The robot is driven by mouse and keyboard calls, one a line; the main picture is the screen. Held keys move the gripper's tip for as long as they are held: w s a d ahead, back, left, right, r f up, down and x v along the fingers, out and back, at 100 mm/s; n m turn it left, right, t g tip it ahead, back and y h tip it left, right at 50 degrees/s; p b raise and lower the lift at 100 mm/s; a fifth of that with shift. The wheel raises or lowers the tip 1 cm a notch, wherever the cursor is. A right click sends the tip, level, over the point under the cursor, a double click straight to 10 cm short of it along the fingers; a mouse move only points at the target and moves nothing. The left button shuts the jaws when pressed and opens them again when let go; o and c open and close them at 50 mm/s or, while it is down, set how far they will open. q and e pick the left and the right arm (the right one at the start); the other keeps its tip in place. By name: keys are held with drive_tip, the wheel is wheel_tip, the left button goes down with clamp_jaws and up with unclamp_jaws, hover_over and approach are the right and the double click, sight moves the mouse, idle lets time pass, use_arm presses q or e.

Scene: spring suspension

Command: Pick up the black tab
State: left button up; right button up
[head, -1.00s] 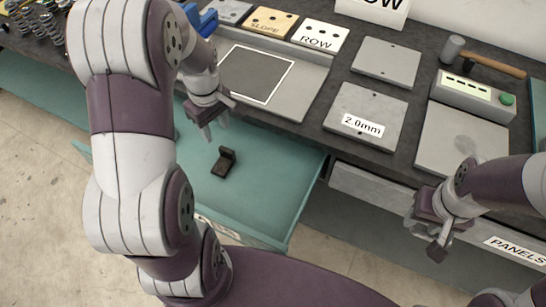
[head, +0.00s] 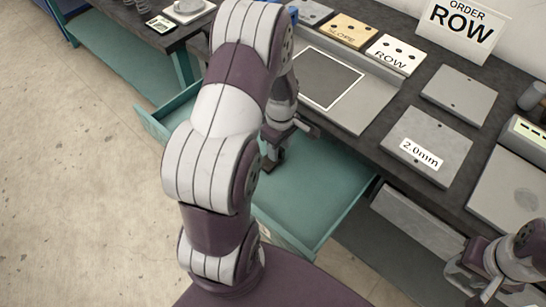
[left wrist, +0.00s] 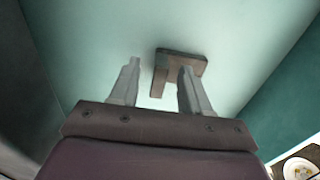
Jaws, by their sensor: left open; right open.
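The black tab (left wrist: 182,58) is a small dark L-shaped piece on the floor of the open teal drawer (head: 318,195). In the head view the tab (head: 270,164) is partly hidden by my left arm and gripper. My left gripper (left wrist: 159,66) is open above the tab in the left wrist view. The tab's upright part shows between the fingers, nearer the right finger, which overlaps part of the tab. I cannot tell whether they touch. My right gripper (head: 487,292) is open and empty at the lower right, apart from the tab.
The drawer's teal walls surround the left gripper. The dark workbench (head: 385,110) above holds a 2.0mm plate (head: 430,146), other grey plates and an ORDER ROW sign (head: 460,28). The drawer floor around the tab is clear.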

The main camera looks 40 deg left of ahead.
use_arm(q)
drive_tip(key=shift+f, duration=0.6)
drive_tip(key=shift+r, duration=0.1)
clamp_jaws()
